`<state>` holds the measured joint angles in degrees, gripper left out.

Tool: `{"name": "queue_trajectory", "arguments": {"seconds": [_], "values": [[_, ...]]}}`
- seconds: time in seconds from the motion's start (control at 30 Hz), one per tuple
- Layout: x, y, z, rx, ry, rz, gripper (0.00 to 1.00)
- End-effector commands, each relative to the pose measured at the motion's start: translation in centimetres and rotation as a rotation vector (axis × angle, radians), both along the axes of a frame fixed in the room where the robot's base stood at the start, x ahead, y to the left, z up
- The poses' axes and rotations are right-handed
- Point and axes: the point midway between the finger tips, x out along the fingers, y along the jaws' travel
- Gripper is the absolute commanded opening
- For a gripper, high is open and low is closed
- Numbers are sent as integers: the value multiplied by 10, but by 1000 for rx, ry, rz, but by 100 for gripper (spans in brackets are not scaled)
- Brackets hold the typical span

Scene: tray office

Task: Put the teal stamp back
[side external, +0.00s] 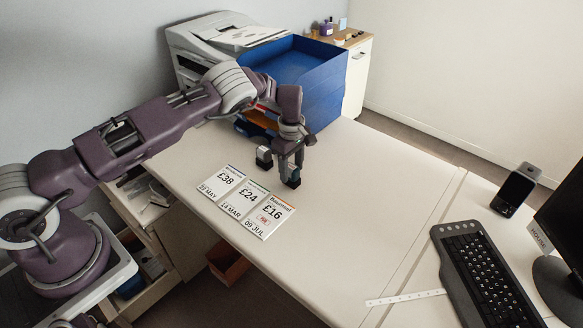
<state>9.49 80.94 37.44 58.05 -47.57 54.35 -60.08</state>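My gripper (291,164) points down over the white desk, just behind the row of cards. A small dark block (293,181), stamp-like, is right at its fingertips. I cannot tell whether the fingers grip it or whether it touches the desk. A second small dark block with a pale top (264,157) stands on the desk just left of my gripper. Both are too small and dark to tell which is the teal stamp. The £16 card has a small red mark.
A blue stacked letter tray (318,78) stands behind my gripper, beside a grey printer (205,50). A keyboard (487,275), a phone on a stand (516,190) and a monitor are at the right.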

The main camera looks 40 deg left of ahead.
Motion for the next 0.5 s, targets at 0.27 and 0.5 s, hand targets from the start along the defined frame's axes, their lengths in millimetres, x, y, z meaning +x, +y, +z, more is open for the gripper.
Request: {"name": "queue_trajectory", "arguments": {"seconds": [0.27,0.5], "values": [[1,0,11,-1,-3,1,51],[1,0,74,-1,-5,0,51]]}}
